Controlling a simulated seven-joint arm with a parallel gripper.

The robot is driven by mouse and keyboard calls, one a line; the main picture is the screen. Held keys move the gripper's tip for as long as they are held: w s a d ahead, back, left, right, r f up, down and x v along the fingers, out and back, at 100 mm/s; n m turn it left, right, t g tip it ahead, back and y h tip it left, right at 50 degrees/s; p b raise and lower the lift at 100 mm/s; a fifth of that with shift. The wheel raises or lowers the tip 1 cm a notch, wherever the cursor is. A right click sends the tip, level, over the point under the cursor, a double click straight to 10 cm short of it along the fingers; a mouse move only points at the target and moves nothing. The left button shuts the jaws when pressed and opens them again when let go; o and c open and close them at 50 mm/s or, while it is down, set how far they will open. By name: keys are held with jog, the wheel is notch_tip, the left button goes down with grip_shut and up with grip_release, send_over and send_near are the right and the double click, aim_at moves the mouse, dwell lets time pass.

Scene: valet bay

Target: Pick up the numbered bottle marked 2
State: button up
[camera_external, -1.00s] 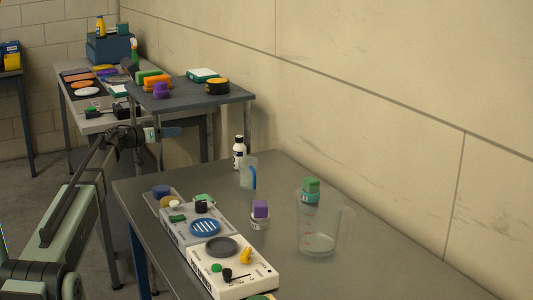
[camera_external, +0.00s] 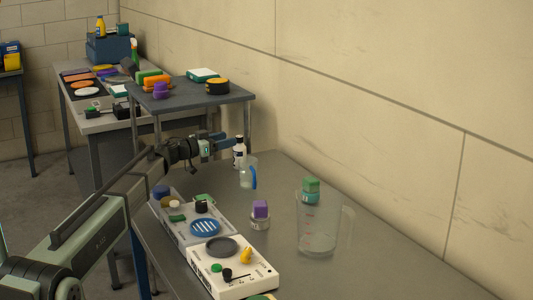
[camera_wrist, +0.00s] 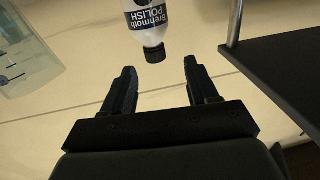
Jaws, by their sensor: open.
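A white bottle (camera_external: 239,150) with a black cap and dark label stands at the back of the metal table. In the wrist view the bottle (camera_wrist: 147,18) appears cap-down at the top, cut off by the frame edge. Its label reads "POLISH"; I cannot read a number on it. My gripper (camera_external: 226,144) is beside the bottle's upper part, on its left in the external view. In the wrist view my gripper (camera_wrist: 160,75) is open and empty. The bottle lies ahead of the fingertips, roughly in line with the gap, with the cap near their level.
A small clear jug (camera_external: 247,174) with a blue handle stands close in front of the bottle. A larger clear jug (camera_external: 318,228) is at front right. Control boxes (camera_external: 236,277) line the left edge. A dark raised shelf (camera_external: 208,94) stands behind; the wall is to the right.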

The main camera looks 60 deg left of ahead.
jog(key=shift+w+a, duration=0.15)
jog(key=shift+w, duration=3.8)
grip_shut()
